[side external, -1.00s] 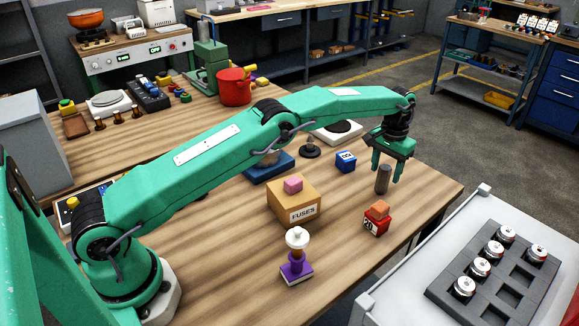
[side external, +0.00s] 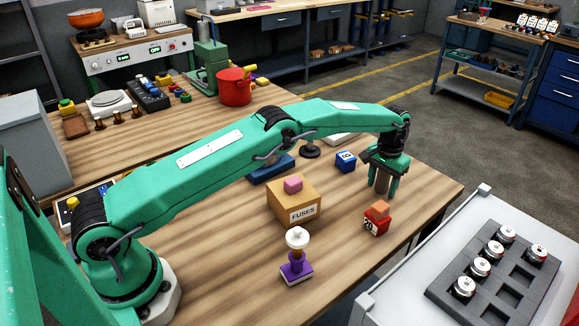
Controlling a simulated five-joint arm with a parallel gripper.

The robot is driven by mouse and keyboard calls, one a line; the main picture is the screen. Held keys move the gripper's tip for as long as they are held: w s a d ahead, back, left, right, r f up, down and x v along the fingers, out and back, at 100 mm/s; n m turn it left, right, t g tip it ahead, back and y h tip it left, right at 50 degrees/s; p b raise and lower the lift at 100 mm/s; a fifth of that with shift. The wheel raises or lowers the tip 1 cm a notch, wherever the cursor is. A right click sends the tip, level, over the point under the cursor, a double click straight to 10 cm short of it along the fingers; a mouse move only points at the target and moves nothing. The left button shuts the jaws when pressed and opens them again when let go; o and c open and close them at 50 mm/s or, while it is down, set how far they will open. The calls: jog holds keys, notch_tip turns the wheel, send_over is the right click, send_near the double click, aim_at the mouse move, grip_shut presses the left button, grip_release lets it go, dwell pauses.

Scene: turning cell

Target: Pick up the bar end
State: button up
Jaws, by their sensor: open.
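The bar end (side external: 382,181) is a short dark grey-brown cylinder standing upright on the wooden table near its right side. My gripper (side external: 383,190), green with two fingers pointing down, is lowered around it, with one finger on the left and one on the right of the bar end. The jaws are open. The top of the bar end is partly hidden by the gripper, and whether a finger touches it I cannot tell.
A blue numbered block (side external: 346,162) stands to the left. A FUSES box (side external: 293,204) with a pink block and a purple-based stand (side external: 296,262) are further left. A grey tray (side external: 489,284) holds several silver-topped parts.

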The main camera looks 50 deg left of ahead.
grip_shut()
jog(key=shift+r, duration=0.1)
dwell(0.4)
jog(key=shift+r, duration=2)
jog(key=s+d+r, duration=0.7)
jog(key=d, duration=0.2)
jog(key=shift+s, duration=0.1)
